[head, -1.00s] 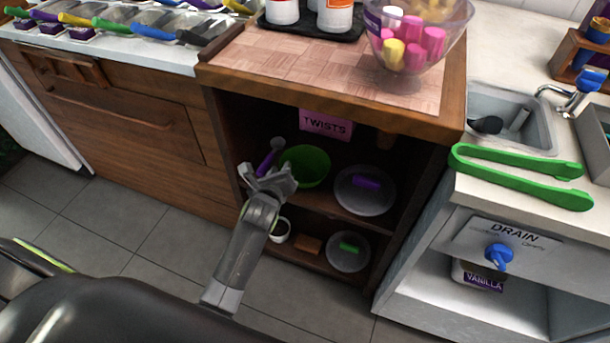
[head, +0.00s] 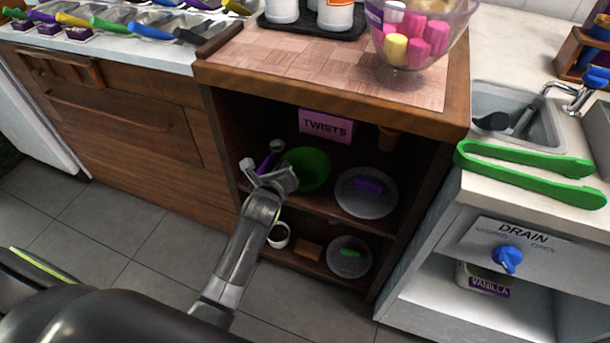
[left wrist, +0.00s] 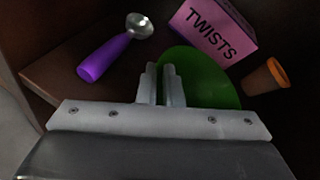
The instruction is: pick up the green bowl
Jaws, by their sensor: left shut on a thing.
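The green bowl (head: 312,170) sits on the upper shelf of the open cabinet, below the pink TWISTS sign. My left gripper (head: 276,176) is at its near left side, partly in front of it. In the left wrist view the green bowl (left wrist: 205,75) is just beyond the fingers, and the two fingertips (left wrist: 160,72) are close together at its near edge. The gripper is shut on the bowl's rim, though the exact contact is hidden. My right gripper is not in view.
A purple-handled scoop (left wrist: 107,55) lies left of the bowl. The TWISTS sign (head: 326,126) is behind it, an orange-brown cup (left wrist: 266,76) to its right. A grey plate with a purple item (head: 366,193) is right on the shelf. The lower shelf holds another plate (head: 349,257).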

